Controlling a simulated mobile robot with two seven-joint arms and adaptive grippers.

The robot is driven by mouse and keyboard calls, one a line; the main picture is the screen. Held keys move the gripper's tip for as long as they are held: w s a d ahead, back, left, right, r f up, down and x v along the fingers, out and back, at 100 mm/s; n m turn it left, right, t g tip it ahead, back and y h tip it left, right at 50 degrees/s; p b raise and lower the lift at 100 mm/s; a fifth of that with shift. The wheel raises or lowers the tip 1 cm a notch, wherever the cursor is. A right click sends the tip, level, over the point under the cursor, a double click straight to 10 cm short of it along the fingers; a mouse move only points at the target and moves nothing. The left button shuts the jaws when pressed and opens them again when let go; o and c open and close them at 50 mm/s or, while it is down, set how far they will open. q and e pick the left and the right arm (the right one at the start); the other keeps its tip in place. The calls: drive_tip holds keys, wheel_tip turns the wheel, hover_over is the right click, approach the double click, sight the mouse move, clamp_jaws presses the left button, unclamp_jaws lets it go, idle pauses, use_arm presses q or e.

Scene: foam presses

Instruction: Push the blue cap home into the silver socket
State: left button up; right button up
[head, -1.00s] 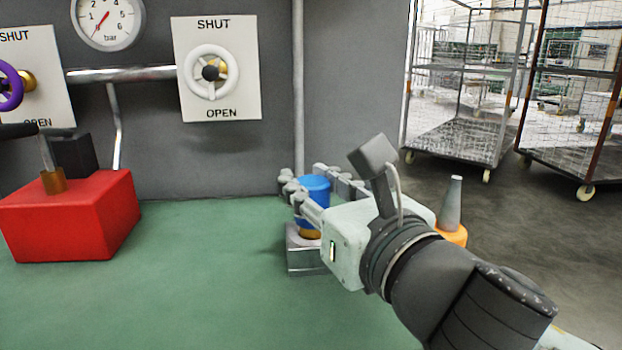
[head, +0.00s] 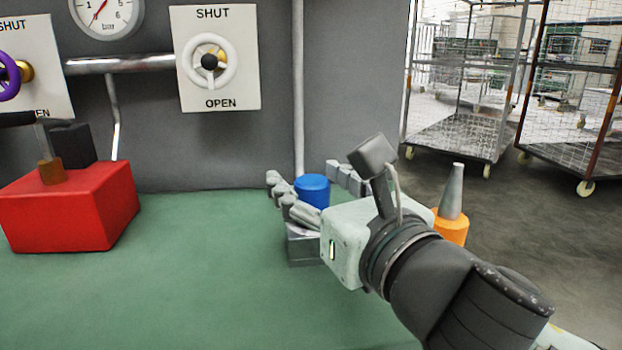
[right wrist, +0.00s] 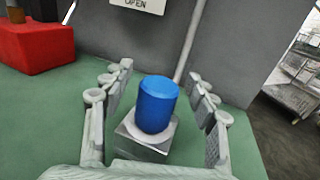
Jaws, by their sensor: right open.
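The blue cap (head: 312,190) stands upright on the silver socket (head: 304,250), a square metal block on the green table. In the right wrist view the cap (right wrist: 158,105) sits within a pale round rim on top of the socket (right wrist: 140,148). My right gripper (head: 303,177) is open, its fingers on either side of the cap. In the right wrist view gaps show between the cap and both fingers of the gripper (right wrist: 150,85). In the head view the fingers and hand hide the cap's lower part and the socket's right side. My left gripper is not in view.
A red box (head: 70,210) with a lever stands at the left. An orange base with a grey cone (head: 452,228) stands right of my wrist. Behind are a grey wall with a valve wheel (head: 209,62) and a pipe. The green table's front is clear.

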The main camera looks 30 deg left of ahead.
wheel_tip(320, 180, up, 10)
drive_tip(key=shift+r, duration=0.1)
idle(0.4)
idle(0.4)
